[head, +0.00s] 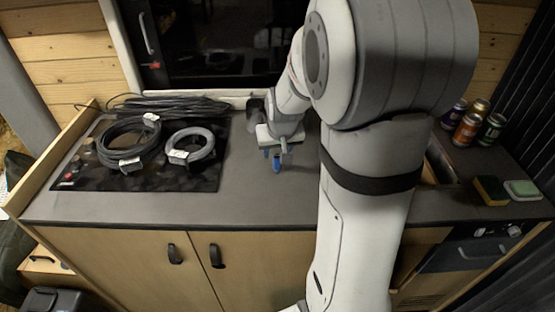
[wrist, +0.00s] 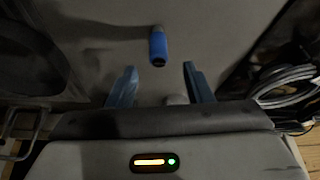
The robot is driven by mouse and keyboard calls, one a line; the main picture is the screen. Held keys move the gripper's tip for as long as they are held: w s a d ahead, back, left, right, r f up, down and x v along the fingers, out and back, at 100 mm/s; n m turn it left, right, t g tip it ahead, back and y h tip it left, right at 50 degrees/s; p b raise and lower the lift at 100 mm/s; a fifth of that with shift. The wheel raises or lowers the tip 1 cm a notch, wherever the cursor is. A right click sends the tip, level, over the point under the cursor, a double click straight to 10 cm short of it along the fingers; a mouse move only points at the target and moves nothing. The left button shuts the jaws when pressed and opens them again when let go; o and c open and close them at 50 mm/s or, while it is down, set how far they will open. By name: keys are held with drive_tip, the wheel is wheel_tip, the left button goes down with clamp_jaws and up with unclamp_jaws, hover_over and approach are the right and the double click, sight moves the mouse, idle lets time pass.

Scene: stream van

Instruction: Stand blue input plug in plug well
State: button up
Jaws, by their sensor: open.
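A blue plug (wrist: 158,47) with a grey far end and a dark near end is on the grey worktop, ahead of my fingertips in the wrist view. In the head view it is the small blue piece (head: 276,165) just below my gripper (head: 275,151). I cannot tell if it stands or lies. My gripper (wrist: 160,76) is open, with its two blue fingers apart and nothing between their tips. A grey rounded piece (wrist: 176,100) shows low between the fingers, mostly hidden. I cannot identify the plug well; a dark cylinder (head: 255,108) stands behind my gripper.
Coiled black cable (head: 119,141) and grey cable (head: 192,146) lie on the black hob panel (head: 150,178) at left. Cans (head: 467,129), a sponge (head: 491,190) and a green-topped dish (head: 522,190) are at right. The worktop front (head: 270,205) is clear. My arm hides the middle right.

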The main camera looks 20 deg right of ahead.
sight(277, 157)
drive_tip(key=shift+x, duration=1.5)
drive_tip(key=shift+s, duration=0.25)
clamp_jaws()
